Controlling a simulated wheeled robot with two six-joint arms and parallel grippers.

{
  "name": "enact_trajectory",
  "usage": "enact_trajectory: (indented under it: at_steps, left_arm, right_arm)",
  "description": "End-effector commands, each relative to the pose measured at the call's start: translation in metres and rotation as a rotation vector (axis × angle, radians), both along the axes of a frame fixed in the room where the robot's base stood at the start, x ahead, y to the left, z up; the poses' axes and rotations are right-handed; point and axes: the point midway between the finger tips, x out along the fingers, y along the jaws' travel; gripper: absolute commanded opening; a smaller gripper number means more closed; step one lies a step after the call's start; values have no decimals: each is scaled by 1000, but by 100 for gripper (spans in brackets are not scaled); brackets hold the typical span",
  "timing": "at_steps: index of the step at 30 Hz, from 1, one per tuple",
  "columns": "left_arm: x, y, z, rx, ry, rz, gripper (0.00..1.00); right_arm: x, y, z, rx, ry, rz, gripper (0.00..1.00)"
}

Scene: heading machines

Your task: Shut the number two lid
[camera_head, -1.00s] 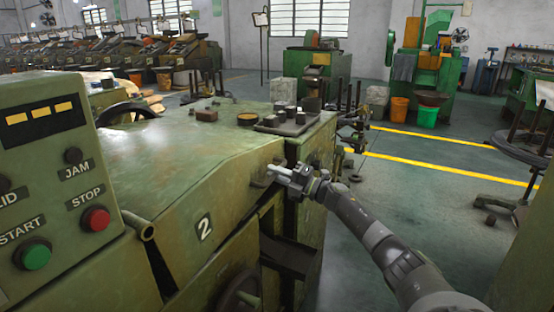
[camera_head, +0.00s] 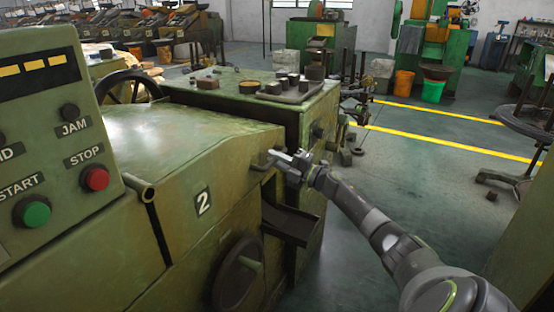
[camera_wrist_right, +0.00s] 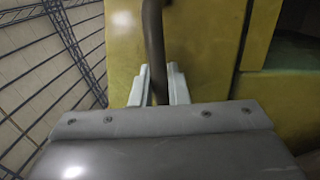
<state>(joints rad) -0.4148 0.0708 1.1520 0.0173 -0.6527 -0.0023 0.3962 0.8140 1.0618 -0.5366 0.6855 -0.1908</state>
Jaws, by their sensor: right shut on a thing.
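The number two lid (camera_head: 195,140) is a worn green sloping cover with a white "2" plate (camera_head: 203,202) on its front side. It lies low over the machine body, and I see no clear gap beneath it, though its far edge is hard to judge. My right gripper (camera_head: 278,160) is shut on the lid handle (camera_head: 262,161) at the lid's right corner. In the right wrist view, the dark handle bar (camera_wrist_right: 153,45) runs between the pale fingers of my gripper (camera_wrist_right: 157,88), against yellow-green metal. My left gripper is out of view.
A control panel (camera_head: 50,130) with a green START and a red STOP button stands close at left. A bench top (camera_head: 215,95) with small metal parts is behind the lid. A handwheel (camera_head: 238,272) and a chute (camera_head: 290,222) sit below. Open floor lies at right.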

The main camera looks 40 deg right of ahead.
Motion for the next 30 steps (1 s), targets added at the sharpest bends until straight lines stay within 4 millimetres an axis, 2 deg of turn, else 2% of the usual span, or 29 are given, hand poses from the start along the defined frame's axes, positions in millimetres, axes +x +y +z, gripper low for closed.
enact_trajectory:
  at_steps: [1,2,6,20,26,30]
  left_arm:
    - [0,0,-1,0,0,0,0]
    - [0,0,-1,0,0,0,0]
    - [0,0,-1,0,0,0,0]
    - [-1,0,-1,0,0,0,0]
    - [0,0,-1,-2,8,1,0]
    - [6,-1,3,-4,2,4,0]
  right_arm:
    - [-2,3,-10,5,12,6,0]
    - [-2,3,-10,5,12,6,16]
    - [-2,3,-10,5,12,7,32]
    - [-5,-1,-7,-1,7,4,32]
    - [-30,-11,-13,-2,10,4,32]
    - [-56,-22,-19,-3,12,4,32]
